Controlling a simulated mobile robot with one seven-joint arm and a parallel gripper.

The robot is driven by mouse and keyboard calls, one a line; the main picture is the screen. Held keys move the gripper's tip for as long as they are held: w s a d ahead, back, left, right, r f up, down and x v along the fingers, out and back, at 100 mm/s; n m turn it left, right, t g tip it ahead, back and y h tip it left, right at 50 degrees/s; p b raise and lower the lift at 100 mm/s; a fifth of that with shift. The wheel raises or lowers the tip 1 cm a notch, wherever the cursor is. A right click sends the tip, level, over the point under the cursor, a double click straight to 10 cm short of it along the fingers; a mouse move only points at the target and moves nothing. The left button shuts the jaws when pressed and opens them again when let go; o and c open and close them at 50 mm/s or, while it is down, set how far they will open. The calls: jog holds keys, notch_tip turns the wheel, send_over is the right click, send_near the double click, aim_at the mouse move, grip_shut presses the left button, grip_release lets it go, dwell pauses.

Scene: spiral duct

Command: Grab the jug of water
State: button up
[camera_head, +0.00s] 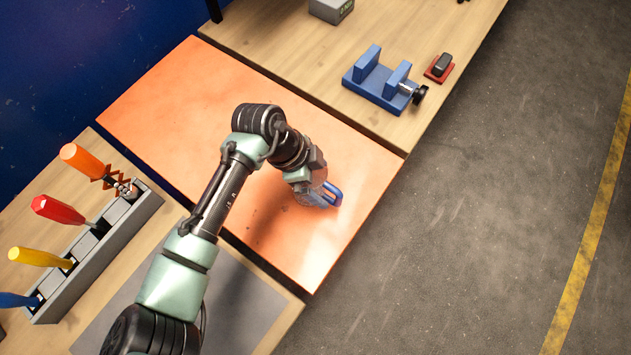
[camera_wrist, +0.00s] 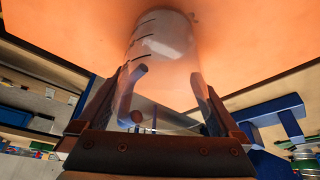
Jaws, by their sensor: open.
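The jug (camera_head: 316,194) is a clear vessel with a blue handle, on the orange surface below the end of my arm. In the wrist view the clear jug (camera_wrist: 163,45) shows dark measuring marks on its side. My gripper (camera_head: 308,182) is at the jug and partly hides it in the head view. In the wrist view my gripper (camera_wrist: 160,85) is open, with one finger on each side of the jug. I cannot tell whether either finger touches it. The water level is not clear.
The orange surface (camera_head: 180,100) is otherwise bare. A blue vise (camera_head: 380,80) and a small red-and-black item (camera_head: 439,67) are on the wooden bench behind. A grey rack (camera_head: 100,250) with several colored-handled tools stands at left. Open floor (camera_head: 480,230) lies to the right.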

jog(key=c, duration=1.1)
